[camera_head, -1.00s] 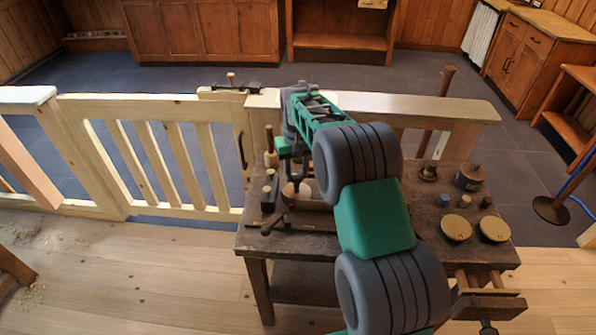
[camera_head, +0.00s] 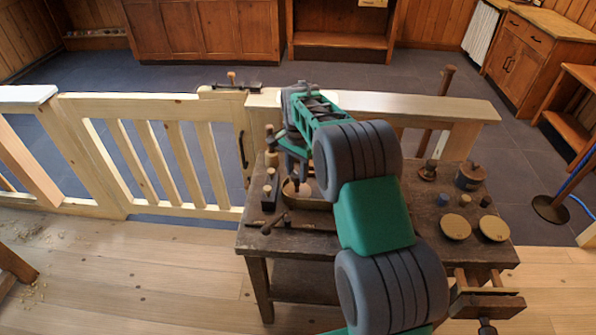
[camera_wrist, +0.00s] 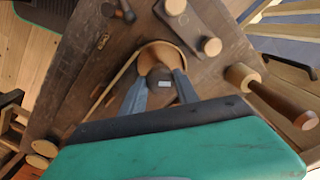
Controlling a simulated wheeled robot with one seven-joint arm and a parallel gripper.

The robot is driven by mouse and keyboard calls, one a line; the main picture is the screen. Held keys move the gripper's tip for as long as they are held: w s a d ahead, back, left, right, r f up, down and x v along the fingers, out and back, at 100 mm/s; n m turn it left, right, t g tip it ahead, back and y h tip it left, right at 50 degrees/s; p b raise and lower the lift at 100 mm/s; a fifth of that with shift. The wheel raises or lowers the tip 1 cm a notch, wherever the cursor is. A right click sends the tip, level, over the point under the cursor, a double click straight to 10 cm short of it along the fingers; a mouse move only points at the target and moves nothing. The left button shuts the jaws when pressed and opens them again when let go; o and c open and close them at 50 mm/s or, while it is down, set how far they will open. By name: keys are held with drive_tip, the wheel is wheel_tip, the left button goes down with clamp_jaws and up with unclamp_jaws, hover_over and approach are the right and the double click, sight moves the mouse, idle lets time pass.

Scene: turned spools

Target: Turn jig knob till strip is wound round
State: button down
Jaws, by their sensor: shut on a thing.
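My gripper (camera_wrist: 154,92) has its blue-grey fingers shut on a dark round knob (camera_wrist: 160,74) on the jig. In the head view my gripper (camera_head: 293,180) points down at the bench, its tips partly hidden. Around the knob is a tan round former (camera_wrist: 168,52), which also shows in the head view (camera_head: 292,194). A thin pale strip (camera_wrist: 112,86) runs from the former's left side away towards the lower left of the wrist view. My fingers hide the former's near side, so I cannot tell how far the strip goes round.
The dark workbench (camera_head: 325,244) holds a block with pale pegs (camera_wrist: 192,27), a mallet (camera_wrist: 285,103), a dark tool (camera_wrist: 118,9), two round discs (camera_head: 456,227) and a lidded pot (camera_head: 470,176). A wooden railing (camera_head: 370,102) stands behind.

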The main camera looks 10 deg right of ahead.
drive_tip(key=m, duration=0.7)
drive_tip(key=shift+s+f, duration=0.1)
drive_tip(key=m, duration=0.4)
drive_tip(key=shift+m, duration=2)
drive_tip(key=c, duration=0.9)
unclamp_jaws()
drive_tip(key=shift+r, duration=0.2)
wheel_tip(320, 180, up, 8)
drive_tip(key=shift+f, duration=0.25)
